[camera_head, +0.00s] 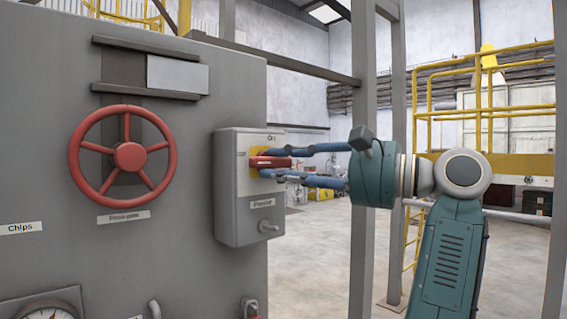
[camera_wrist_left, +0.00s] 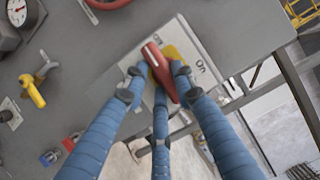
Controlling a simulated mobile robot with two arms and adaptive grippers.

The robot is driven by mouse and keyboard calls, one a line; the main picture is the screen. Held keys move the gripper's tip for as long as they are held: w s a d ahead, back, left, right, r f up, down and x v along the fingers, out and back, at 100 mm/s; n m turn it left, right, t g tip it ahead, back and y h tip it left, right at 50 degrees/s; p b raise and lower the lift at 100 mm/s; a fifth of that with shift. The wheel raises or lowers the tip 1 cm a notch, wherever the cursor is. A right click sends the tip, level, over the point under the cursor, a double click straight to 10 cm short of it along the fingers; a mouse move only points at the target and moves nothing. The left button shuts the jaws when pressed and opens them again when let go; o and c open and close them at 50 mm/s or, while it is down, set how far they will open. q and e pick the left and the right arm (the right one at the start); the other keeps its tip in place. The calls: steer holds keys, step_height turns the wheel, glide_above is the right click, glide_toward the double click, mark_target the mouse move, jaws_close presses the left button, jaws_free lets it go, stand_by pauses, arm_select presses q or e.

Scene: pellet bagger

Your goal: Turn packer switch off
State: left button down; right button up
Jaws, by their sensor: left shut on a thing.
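The packer switch is a red handle (camera_head: 270,162) on a yellow plate (camera_head: 257,145), on the front of a grey box (camera_head: 232,195). In the head view the handle lies about level, below the word "On". In the left wrist view the red handle (camera_wrist_left: 161,73) sits between the fingertips, with the yellow plate behind it and "On" to its right. My left gripper (camera_head: 270,164) has blue fingers, one above and one below the handle, shut on it. Its fingertips also show in the left wrist view (camera_wrist_left: 155,76). My right gripper is in neither view.
The box stands out from a large grey cabinet (camera_head: 180,235) with a red handwheel (camera_head: 130,157) to its left. A small lever (camera_head: 267,227) sticks out low on the box. In the left wrist view a yellow-handled valve (camera_wrist_left: 33,91) is at the left. Grey posts (camera_head: 364,250) stand behind my arm.

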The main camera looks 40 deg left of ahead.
arm_select(q)
steer(key=shift+s+r+n, duration=0.1)
steer(key=shift+n, duration=0.6)
steer(key=c, duration=1.7)
jaws_free()
steer(key=shift+c, duration=0.2)
steer(key=o, duration=0.3)
steer(key=shift+s+d, duration=0.1)
steer(key=shift+s+r, duration=0.1)
steer(key=shift+s, duration=0.2)
steer(key=shift+w, duration=0.3)
steer(key=shift+w+d, duration=0.1)
steer(key=shift+d, duration=0.05)
steer(key=v, duration=1.1)
steer(key=shift+d, duration=0.35)
steer(key=shift+w+r, duration=0.1)
